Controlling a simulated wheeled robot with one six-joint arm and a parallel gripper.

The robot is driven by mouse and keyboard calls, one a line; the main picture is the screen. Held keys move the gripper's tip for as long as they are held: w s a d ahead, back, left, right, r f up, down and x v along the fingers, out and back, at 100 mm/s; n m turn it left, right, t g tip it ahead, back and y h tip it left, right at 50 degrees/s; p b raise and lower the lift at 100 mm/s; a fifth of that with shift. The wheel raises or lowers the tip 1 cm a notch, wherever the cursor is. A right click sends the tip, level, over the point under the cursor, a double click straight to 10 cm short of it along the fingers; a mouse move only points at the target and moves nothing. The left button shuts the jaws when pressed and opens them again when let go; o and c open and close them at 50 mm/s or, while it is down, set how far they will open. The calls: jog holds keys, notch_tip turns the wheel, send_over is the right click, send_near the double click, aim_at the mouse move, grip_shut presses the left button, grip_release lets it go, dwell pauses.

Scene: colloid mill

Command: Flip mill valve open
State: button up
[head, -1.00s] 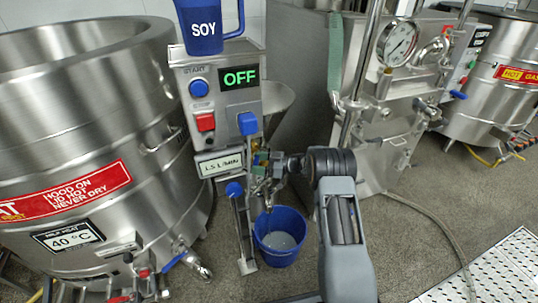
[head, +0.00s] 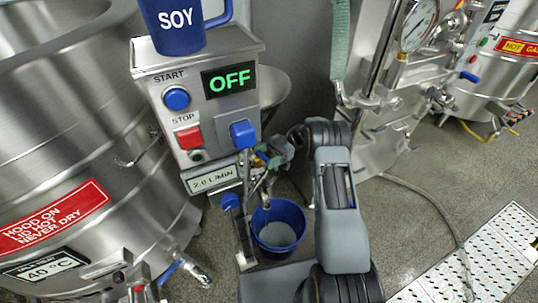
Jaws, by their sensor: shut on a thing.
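The colloid mill's grey control box (head: 225,110) stands left of centre in the head view, with a green OFF display (head: 229,80). A blue-capped lever (head: 242,134) points up at the box's lower right front. Below it is a small valve (head: 263,156) with brass and blue parts. My gripper (head: 268,157) is at this valve, small and partly hidden against it, and its jaws are shut on it. A metal spout (head: 265,193) points down from there above a blue bucket (head: 279,228) holding pale liquid.
A blue SOY jug (head: 185,25) stands on the box. Blue START (head: 177,98) and red STOP (head: 188,138) buttons are on its front, above a flow label (head: 212,179) reading 2.0 L/MIN. A large steel vat (head: 90,130) fills the left.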

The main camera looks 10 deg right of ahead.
dwell(0.5)
jog(key=o, duration=1.3)
jog(key=shift+d, duration=0.15)
